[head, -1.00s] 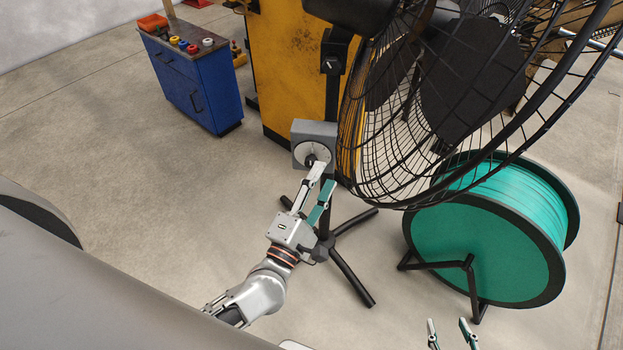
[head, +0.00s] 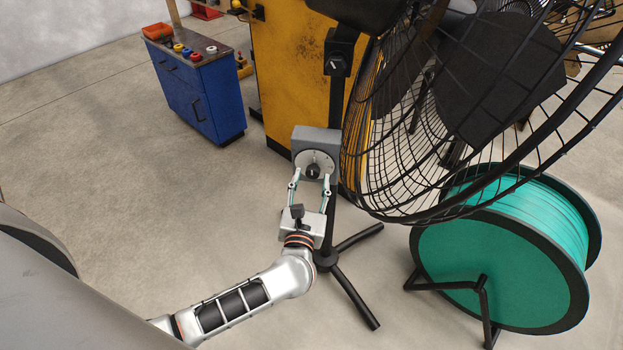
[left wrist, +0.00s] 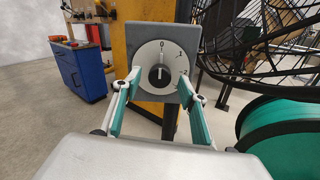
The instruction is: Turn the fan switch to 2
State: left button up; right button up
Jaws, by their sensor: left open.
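The fan switch is a grey box (head: 316,139) on the fan's black stand, with a round white dial and a black knob (head: 313,171). In the left wrist view the knob (left wrist: 160,75) sits in the dial's middle, with its white mark pointing up toward the 0. My left gripper (head: 311,182) is open in front of the switch. Its fingers, with green inner pads, stand either side of the knob in the left wrist view (left wrist: 160,88); contact cannot be told. My right gripper is out of view.
The fan's wire cage (head: 400,200) is just right of the switch. A green cable reel (head: 490,260) stands at the right. A yellow cabinet (head: 285,75) is behind, and a blue cabinet (head: 190,95) is at the back left. Floor at the left is clear.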

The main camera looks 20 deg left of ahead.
pick_arm(q)
jog(key=shift+w+a, duration=0.15)
jog(key=shift+w, duration=0.35)
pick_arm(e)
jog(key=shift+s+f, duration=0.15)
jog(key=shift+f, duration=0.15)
pick_arm(q)
jog(key=shift+c, duration=0.2)
jog(key=c, duration=1)
jog(key=shift+c, duration=0.2)
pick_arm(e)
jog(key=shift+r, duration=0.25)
